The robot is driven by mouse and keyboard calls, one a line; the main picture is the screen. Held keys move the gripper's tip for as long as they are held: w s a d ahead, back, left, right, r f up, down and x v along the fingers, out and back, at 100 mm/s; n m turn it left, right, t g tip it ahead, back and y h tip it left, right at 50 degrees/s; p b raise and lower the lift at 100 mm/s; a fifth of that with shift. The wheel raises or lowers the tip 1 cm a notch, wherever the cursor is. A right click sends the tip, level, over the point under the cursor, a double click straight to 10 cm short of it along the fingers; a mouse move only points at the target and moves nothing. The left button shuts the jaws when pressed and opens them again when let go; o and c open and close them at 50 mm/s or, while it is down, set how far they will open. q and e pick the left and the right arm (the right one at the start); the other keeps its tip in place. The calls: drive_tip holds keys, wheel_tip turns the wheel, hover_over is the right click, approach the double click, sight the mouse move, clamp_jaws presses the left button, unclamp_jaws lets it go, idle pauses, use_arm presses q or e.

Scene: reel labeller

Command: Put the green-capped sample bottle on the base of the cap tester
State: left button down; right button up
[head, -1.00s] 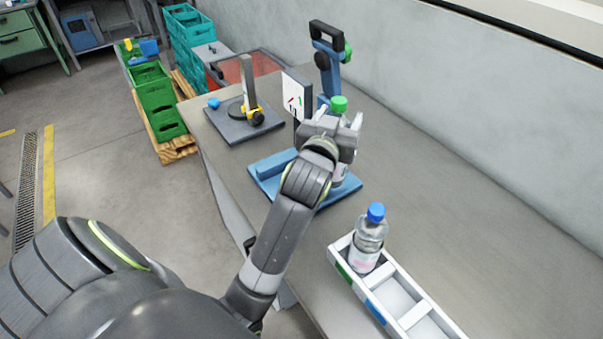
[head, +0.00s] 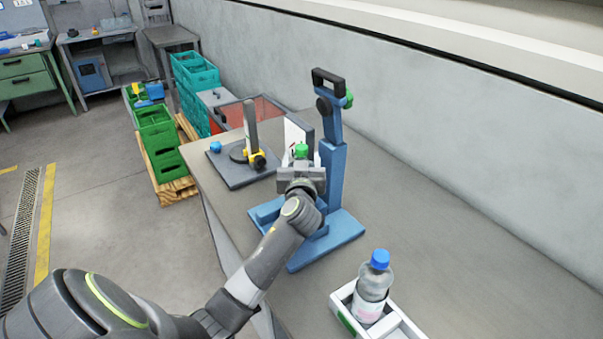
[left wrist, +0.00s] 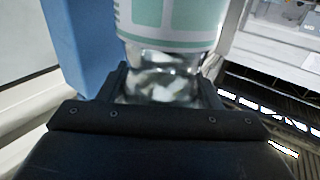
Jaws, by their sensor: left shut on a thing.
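The cap tester is a blue stand with a flat base (head: 338,236), an upright column (head: 333,175), a black handle on top and a green knob. My left gripper (head: 301,174) is shut on the green-capped sample bottle (head: 301,151), left of the column. The green cap points up; the gripper and arm hide the bottle's lower part. I cannot tell whether it touches the base. In the left wrist view the clear bottle (left wrist: 165,82) with its green and white label is between the fingers, and the blue column (left wrist: 82,40) is close on the left. My right gripper is out of view.
A white tray (head: 345,300) holds a blue-capped bottle (head: 372,285) at the front. A grey plate (head: 235,174) with a yellow and black fixture stands on the table's far left. A white panel (head: 294,132) stands behind the gripper. The table's right side is clear.

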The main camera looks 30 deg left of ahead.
use_arm(q)
wheel_tip(320, 180, down, 3)
drive_tip(key=shift+r, duration=0.1)
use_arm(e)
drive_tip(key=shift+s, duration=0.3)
use_arm(q)
drive_tip(key=shift+f, duration=0.2)
drive_tip(key=shift+c, duration=2.3)
unclamp_jaws()
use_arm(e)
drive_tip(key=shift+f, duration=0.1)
use_arm(q)
drive_tip(key=shift+s+d, duration=0.1)
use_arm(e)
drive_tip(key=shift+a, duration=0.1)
use_arm(q)
drive_tip(key=b+v, duration=0.2)
drive_tip(key=v, duration=1)
drive_tip(key=shift+b, duration=0.3)
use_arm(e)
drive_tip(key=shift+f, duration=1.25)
